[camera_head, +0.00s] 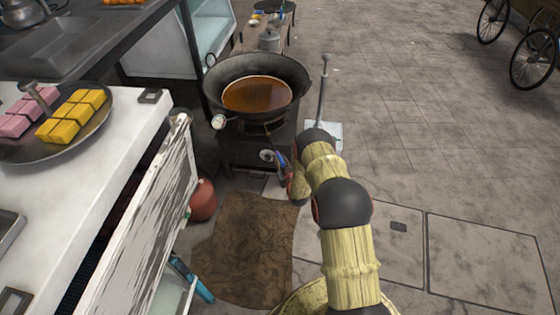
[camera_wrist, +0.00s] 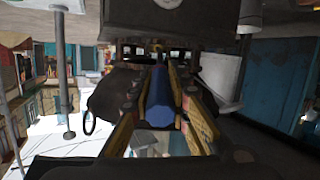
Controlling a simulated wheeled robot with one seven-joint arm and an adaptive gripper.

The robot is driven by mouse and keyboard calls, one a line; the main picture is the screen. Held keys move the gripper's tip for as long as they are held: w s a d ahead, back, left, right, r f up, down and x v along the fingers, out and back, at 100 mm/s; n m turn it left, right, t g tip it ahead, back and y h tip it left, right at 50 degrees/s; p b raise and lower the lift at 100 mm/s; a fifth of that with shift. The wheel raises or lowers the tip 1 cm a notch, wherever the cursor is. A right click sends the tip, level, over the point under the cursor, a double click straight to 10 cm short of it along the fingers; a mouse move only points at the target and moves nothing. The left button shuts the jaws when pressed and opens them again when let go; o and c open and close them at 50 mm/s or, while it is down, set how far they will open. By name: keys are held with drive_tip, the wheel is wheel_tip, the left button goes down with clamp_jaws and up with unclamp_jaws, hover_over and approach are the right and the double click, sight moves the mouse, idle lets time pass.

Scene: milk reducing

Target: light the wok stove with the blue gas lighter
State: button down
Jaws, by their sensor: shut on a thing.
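The wok stove (camera_head: 262,150) is a dark stand in the upper middle of the head view. A black wok (camera_head: 296,78) of brown-orange liquid sits on top of it. My gripper (camera_head: 280,170) is low at the stove's front right, below the wok. It is shut on the blue gas lighter (camera_wrist: 158,100), which lies between its fingers in the wrist view. The lighter shows as a small blue piece (camera_head: 281,158) in the head view. The lighter's tip is hard to make out, and I cannot tell whether it touches the stove. No flame shows.
A white counter (camera_head: 130,110) with a pan (camera_head: 95,125) of pink and yellow blocks stands at the left. A red bottle-like vessel (camera_head: 202,199) and a brown mat (camera_head: 240,245) lie before the stove. A thin metal pole (camera_head: 323,85) stands right of it.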

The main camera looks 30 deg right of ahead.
drive_tip(key=shift+w+r, duration=0.1)
drive_tip(key=shift+w, duration=0.05)
drive_tip(key=s+a+p, duration=0.1)
drive_tip(key=s+p, duration=0.1)
drive_tip(key=s, duration=0.8)
drive_tip(key=shift+a+p, duration=0.3)
drive_tip(key=shift+p, duration=0.05)
idle(0.4)
drive_tip(key=s+a+p, duration=0.3)
drive_tip(key=s, duration=1.8)
drive_tip(key=shift+s+a, duration=0.2)
drive_tip(key=shift+s, duration=0.15)
